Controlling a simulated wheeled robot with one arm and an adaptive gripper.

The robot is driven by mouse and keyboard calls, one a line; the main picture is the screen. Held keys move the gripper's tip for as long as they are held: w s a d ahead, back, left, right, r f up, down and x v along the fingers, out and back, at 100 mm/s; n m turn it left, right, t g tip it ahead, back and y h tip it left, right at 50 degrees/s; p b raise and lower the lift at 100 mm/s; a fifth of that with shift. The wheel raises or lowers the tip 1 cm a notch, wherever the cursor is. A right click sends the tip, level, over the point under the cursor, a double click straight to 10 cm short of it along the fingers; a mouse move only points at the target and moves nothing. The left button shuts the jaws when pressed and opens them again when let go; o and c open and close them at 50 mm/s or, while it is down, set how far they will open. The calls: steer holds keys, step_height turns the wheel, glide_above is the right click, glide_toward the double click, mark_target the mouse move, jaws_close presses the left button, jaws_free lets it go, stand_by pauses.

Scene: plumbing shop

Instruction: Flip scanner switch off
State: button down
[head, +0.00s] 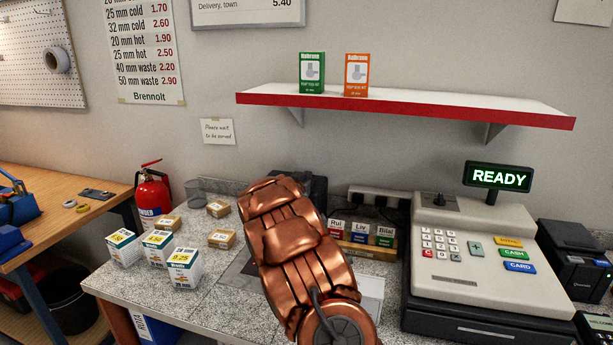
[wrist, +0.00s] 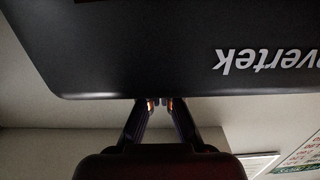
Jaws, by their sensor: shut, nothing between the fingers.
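My gripper (wrist: 160,104) shows in the wrist view with its fingertips together and nothing between them. The fingertips are at the edge of a dark casing (wrist: 130,55) with upside-down white lettering ending in "vertek"; I cannot tell whether they touch it. In the head view my copper arm covers the middle of the counter and hides my gripper. A dark device (head: 313,186) shows partly behind the arm; I cannot tell if it is the same casing. I cannot make out the scanner switch for certain.
The cash register (head: 470,255) with a READY display (head: 497,178) stands right of my arm. Name-labelled boxes (head: 362,232) are between them. Small cartons (head: 180,268) stand left on the speckled counter (head: 215,305). A red-edged shelf (head: 420,108) hangs above; a fire extinguisher (head: 152,190) stands left.

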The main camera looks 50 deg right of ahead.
steer(key=shift+w+d+f, duration=0.1)
steer(key=shift+f, duration=0.2)
steer(key=shift+d+r+p, duration=0.1)
steer(key=shift+d+p, duration=0.05)
steer(key=shift+p, duration=0.15)
steer(key=shift+d, duration=0.1)
steer(key=r+p, duration=0.4)
steer(key=shift+w+d+r, duration=0.2)
steer(key=shift+r, duration=0.05)
steer(key=shift+s+a+f+b, duration=0.15)
steer(key=shift+a+b, duration=0.15)
steer(key=shift+b, duration=0.15)
steer(key=s+a+r+b, duration=0.2)
steer(key=s+a+r, duration=0.1)
steer(key=a, duration=0.4)
steer(key=shift+s+a+r+b, duration=0.15)
steer(key=shift+s+a+b, duration=0.25)
steer(key=shift+s, duration=0.15)
